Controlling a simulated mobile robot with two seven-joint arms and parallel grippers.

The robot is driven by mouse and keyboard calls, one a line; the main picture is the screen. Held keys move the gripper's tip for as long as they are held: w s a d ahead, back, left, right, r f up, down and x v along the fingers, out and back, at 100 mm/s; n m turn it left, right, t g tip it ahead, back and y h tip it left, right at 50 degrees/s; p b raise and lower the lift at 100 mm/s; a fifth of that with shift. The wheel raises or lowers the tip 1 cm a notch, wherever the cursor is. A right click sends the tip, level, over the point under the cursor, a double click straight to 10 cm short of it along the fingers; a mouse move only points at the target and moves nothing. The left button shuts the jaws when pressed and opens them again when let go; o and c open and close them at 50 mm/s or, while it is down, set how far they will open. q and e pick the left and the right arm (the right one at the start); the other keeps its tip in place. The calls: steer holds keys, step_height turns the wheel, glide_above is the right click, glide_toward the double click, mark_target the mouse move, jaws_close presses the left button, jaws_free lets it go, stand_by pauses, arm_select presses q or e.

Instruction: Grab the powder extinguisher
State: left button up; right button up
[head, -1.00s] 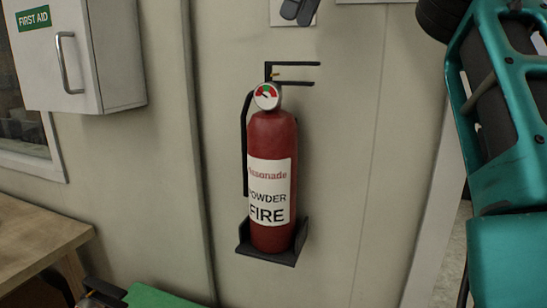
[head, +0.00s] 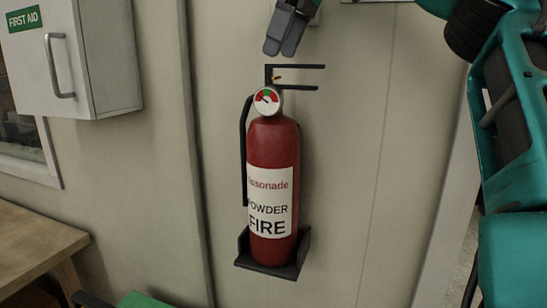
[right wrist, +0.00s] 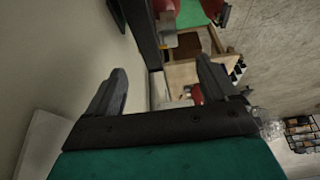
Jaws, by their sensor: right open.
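The red powder extinguisher (head: 272,150) stands upright in a black wall bracket (head: 268,268). Its white label faces me, and its round gauge sits below the black handle (head: 300,77). A black hose runs down its left side. My right gripper (head: 285,32) is just above the handle, apart from it, at the top of the head view. In the right wrist view its two fingers (right wrist: 162,85) are spread with nothing between them. Red parts show at the top of that view, too cropped to identify surely. My left gripper is not seen.
A white first aid cabinet (head: 82,55) hangs on the wall at left. A wooden table (head: 35,250) stands at lower left, with a green object (head: 145,299) beside it at the bottom edge. The wall right of the extinguisher is bare.

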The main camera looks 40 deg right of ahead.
mark_target(269, 69)
steer(key=x, duration=0.6)
steer(key=shift+w+a+f, duration=0.15)
steer(key=shift+w, duration=0.05)
jaws_close()
stand_by(0.7)
